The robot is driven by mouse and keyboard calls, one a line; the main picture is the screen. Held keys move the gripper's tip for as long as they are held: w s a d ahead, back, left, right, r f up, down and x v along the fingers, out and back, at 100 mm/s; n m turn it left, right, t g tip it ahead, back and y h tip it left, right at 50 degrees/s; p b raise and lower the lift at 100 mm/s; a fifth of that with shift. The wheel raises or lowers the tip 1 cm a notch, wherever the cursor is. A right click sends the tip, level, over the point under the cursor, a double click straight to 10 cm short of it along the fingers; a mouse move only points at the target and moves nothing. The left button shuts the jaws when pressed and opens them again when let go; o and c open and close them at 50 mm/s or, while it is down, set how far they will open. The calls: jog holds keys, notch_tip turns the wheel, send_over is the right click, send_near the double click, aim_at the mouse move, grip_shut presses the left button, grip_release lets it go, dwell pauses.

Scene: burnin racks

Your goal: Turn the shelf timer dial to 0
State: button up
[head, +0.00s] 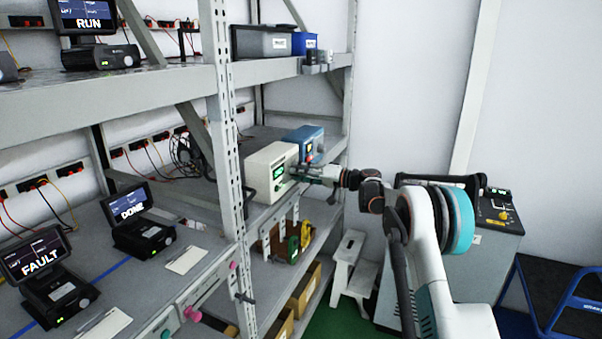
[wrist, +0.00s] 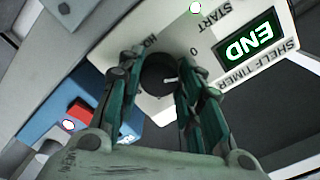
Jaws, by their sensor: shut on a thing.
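The shelf timer is a cream box (head: 262,173) with a small green display, standing on the middle shelf at the rack's right end. In the wrist view its panel (wrist: 222,42) appears upside down, with a green display reading END, a START label beside a lit green button and a 0 mark near the dial. The black round dial (wrist: 157,76) sits between the two green fingers of my gripper (wrist: 158,68), which is shut on it. A pale mark shows on the dial's right side. The fingers hide part of the dial. In the head view my gripper (head: 308,178) reaches the box's front.
A blue box (head: 306,137) with a red button stands close beside the timer; it also shows in the wrist view (wrist: 52,122). A rack upright (head: 228,150) is to the left. A white step stool (head: 352,262) and a grey cabinet (head: 490,250) stand at right.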

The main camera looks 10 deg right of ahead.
jog(key=shift+f+n, duration=0.2)
jog(key=shift+n, duration=1.4)
jog(key=o, duration=1.1)
jog(key=shift+c, duration=0.2)
jog(key=shift+r, duration=0.1)
jog(key=shift+d, duration=0.1)
jog(key=v, duration=1.2)
jog(key=shift+s, duration=0.1)
